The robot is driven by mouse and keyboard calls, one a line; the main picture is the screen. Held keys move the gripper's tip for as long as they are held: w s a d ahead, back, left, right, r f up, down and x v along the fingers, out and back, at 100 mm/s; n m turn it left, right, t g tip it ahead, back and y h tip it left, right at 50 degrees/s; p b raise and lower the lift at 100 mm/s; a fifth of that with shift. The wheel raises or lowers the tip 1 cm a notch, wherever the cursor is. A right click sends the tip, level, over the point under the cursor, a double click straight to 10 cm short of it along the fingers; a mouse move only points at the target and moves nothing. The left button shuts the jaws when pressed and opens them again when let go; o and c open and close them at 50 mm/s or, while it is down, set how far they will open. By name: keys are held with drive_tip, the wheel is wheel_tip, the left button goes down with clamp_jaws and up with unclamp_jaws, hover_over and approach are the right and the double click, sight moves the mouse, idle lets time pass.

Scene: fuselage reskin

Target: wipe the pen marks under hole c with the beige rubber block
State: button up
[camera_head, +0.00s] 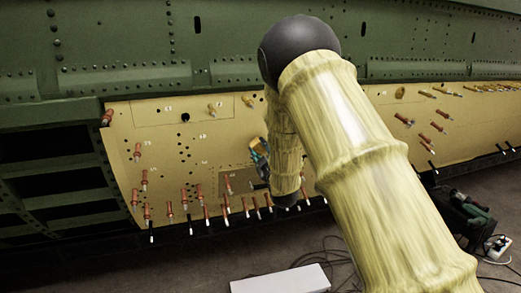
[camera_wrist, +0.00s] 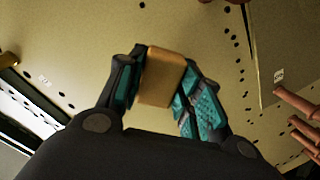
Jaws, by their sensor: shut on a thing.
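My gripper (camera_wrist: 158,85) is shut on the beige rubber block (camera_wrist: 160,78) in the wrist view, with one teal-padded finger on each side. The block's far face is at or close to the tan skin panel (camera_wrist: 90,50); I cannot tell whether it touches. In the head view my gripper (camera_head: 260,155) is at the panel's lower middle, partly hidden by my arm in its yellow cover. The panel (camera_head: 230,130) carries small labels and dark holes. Pen marks are not discernible, and I cannot read which label is hole c.
Several red fasteners (camera_head: 185,198) stick out along the panel's lower edge, close to my gripper. More (camera_head: 437,127) stand at the right. A white box (camera_head: 280,280) and cables lie on the floor. Green fuselage structure (camera_head: 120,40) rises above the panel.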

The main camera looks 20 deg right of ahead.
drive_tip(key=shift+v, duration=2.6)
drive_tip(key=shift+s, duration=0.15)
drive_tip(key=shift+b+v, duration=0.45)
drive_tip(key=shift+v, duration=0.9)
